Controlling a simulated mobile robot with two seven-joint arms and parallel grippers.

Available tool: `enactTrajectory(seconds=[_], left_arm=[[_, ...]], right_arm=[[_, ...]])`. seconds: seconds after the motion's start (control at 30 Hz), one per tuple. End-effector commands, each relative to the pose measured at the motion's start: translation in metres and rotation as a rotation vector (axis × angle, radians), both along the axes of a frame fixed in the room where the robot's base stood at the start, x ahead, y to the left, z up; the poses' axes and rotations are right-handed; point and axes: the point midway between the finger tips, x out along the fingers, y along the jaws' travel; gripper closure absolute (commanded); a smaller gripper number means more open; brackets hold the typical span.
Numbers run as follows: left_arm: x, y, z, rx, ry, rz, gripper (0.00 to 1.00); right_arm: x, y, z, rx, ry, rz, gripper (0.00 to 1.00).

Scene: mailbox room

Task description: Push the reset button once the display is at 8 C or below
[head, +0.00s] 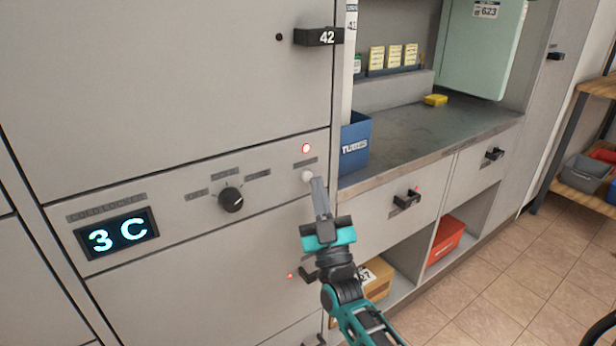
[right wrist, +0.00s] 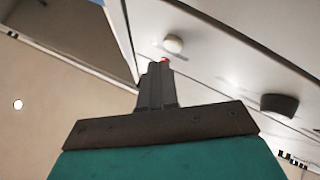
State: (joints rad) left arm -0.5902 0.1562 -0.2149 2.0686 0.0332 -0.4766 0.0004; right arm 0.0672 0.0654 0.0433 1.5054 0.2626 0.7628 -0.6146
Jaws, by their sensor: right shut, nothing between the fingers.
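The display (head: 116,233) on the grey cabinet reads 3 C in light cyan digits. In the right wrist view the white button (right wrist: 173,44) is just beyond and right of the fingertips (right wrist: 160,66); a gap seems to show, but contact cannot be told for sure. The left gripper is not in view.
A black rotary dial (head: 231,198) sits between display and button. A blue TUBES box (head: 355,142) stands on the counter (head: 420,135) just right of the panel. Black drawer handles (head: 407,199) stick out below the counter.

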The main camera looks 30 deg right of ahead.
Motion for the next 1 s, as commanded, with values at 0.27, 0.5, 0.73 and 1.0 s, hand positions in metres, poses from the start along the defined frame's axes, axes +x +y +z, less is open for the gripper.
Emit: enactTrajectory(seconds=[0.27, 0.5, 0.73, 1.0], left_arm=[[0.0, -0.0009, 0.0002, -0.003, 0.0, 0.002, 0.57], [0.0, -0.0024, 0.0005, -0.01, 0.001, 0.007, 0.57], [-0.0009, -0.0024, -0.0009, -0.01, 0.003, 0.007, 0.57], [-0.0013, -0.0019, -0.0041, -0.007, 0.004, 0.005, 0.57]], right_arm=[[0.0, 0.0, 0.0, 0.0, 0.0, 0.0, 1.0], [0.0001, 0.0, 0.0001, 0.0, 0.0, 0.0, 1.0], [0.0013, 0.0001, 0.0, 0.0, -0.001, 0.0, 1.0], [0.0088, 0.0006, -0.0003, -0.001, 0.0, -0.001, 1.0]])
